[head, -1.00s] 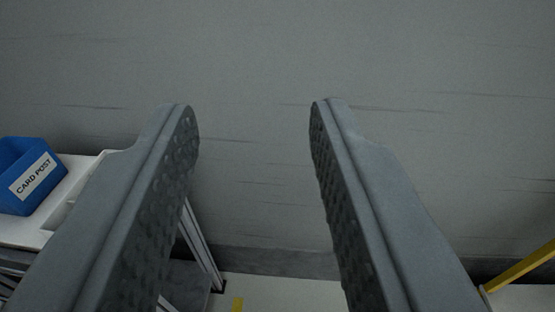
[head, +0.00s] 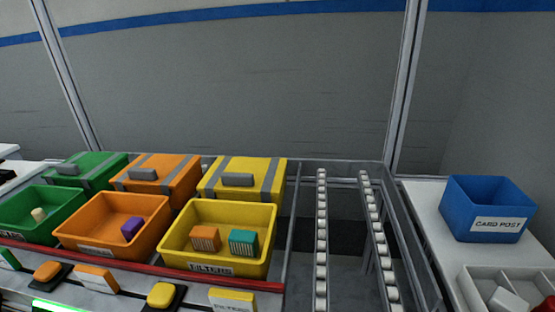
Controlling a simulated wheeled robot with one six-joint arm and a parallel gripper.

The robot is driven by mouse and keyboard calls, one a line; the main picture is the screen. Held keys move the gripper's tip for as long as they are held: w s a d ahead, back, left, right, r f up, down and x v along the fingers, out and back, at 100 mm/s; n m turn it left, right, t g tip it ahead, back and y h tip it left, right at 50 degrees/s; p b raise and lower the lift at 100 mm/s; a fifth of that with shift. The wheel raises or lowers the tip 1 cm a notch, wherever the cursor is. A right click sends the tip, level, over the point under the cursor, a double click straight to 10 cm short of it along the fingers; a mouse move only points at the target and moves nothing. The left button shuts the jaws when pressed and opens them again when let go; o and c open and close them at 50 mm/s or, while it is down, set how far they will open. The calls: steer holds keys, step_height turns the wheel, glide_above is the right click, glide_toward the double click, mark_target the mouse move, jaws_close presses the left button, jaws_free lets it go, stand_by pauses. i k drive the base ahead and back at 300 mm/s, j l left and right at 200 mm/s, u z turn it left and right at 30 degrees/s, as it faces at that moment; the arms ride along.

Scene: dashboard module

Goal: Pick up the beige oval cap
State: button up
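A small beige piece (head: 39,214) with a rounded shape sits inside the green open bin (head: 62,228) at the left of the head view. It is too small to tell for sure whether it is the beige oval cap. My gripper does not show in this frame, so its fingers and their opening are hidden.
An orange bin (head: 80,238) holds a purple block (head: 132,229). A yellow bin (head: 222,268) holds an orange block (head: 206,238) and a teal block (head: 243,242). Lidded boxes stand behind. Roller rails (head: 321,240) lie right of centre, then a blue card bin (head: 487,210).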

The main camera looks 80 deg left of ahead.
mark_target(39, 214)
steer(key=u, duration=3.85)
